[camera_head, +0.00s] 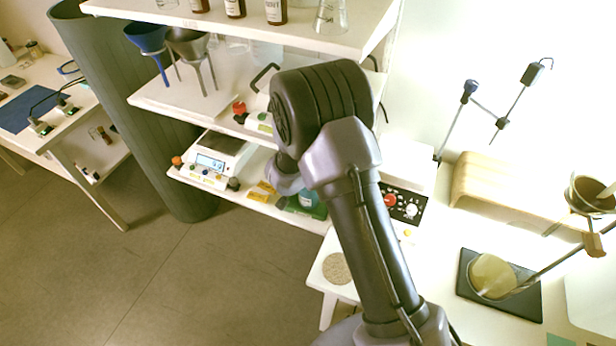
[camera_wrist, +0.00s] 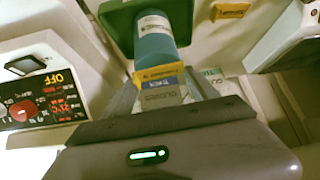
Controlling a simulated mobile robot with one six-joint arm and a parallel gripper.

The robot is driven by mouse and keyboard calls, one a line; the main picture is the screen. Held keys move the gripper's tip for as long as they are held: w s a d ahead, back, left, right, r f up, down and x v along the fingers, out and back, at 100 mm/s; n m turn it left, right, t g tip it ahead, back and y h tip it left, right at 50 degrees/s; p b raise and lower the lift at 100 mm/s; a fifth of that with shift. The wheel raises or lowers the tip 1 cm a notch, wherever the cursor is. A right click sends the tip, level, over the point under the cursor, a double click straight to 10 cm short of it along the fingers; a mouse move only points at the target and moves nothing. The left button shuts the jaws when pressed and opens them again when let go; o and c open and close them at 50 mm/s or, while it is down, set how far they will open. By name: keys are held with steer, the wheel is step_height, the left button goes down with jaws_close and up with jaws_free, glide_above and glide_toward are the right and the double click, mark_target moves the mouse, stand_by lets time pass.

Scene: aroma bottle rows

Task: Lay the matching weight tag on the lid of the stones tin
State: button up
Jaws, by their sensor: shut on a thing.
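In the wrist view, my gripper (camera_wrist: 163,92) is shut on a small tag (camera_wrist: 160,76) with a yellow band and a pale printed face. The tag is in front of the lower end of a teal cylinder with a white label (camera_wrist: 155,38); I cannot tell whether they touch. The cylinder is by a green base (camera_wrist: 118,30). I cannot read its label well enough to tell whether it is the stones tin.
A yellow card (camera_head: 262,192) lies on the lower shelf (camera_head: 240,200), left of my arm. A scale (camera_head: 213,160) stands further left. A black control panel (camera_head: 404,204) with a red knob is on the right. The upper shelf (camera_head: 245,28) holds brown bottles.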

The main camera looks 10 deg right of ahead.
steer(key=shift+f, duration=0.15)
steer(key=o, duration=1.4)
